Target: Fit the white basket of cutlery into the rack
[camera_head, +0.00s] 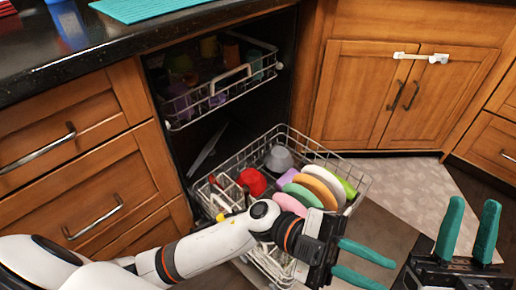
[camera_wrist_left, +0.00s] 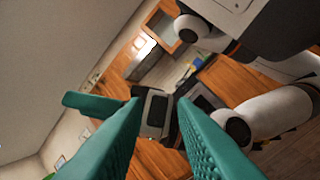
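A pale basket (camera_head: 228,189) with slim upright pieces, apparently the cutlery basket, shows at the left side of the pulled-out lower rack (camera_head: 352,172). My left arm crosses in front of its lower part, so I cannot tell whether it is seated. My right gripper (camera_head: 468,232) is at the lower right, fingers up, apart and empty, away from the rack.
The lower rack holds a red cup (camera_head: 252,181), a grey bowl (camera_head: 279,158) and several coloured plates (camera_head: 322,186). The upper rack (camera_head: 218,97) holds cups. Wooden cabinets (camera_head: 360,92) stand behind, and drawers (camera_head: 85,180) stand left. The floor right of the rack is clear.

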